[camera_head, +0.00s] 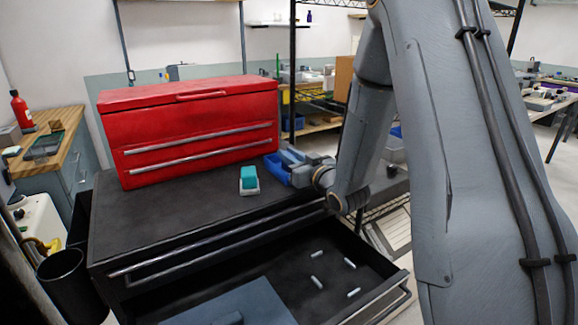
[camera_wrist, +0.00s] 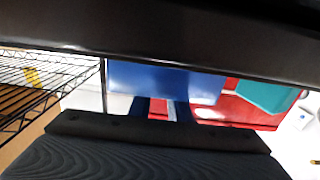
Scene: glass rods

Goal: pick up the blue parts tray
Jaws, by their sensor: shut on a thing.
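The blue parts tray (camera_head: 274,169) is at the right end of the black cabinet top (camera_head: 190,205), in front of the red toolbox. My gripper (camera_head: 288,160) reaches it from the right and is shut on it. The gripper hides part of the tray, so I cannot tell whether the tray touches the cabinet top. In the wrist view, the tray's blue wall (camera_wrist: 150,80) shows between a dark band above and a dark ridged surface below. What the tray holds is not clear.
The red toolbox (camera_head: 190,125) stands close behind the tray. A teal and white block (camera_head: 249,180) lies just left of it. Below, an open drawer (camera_head: 375,293) holds several small pale rods (camera_head: 350,263). A wire shelf (camera_wrist: 40,85) stands nearby.

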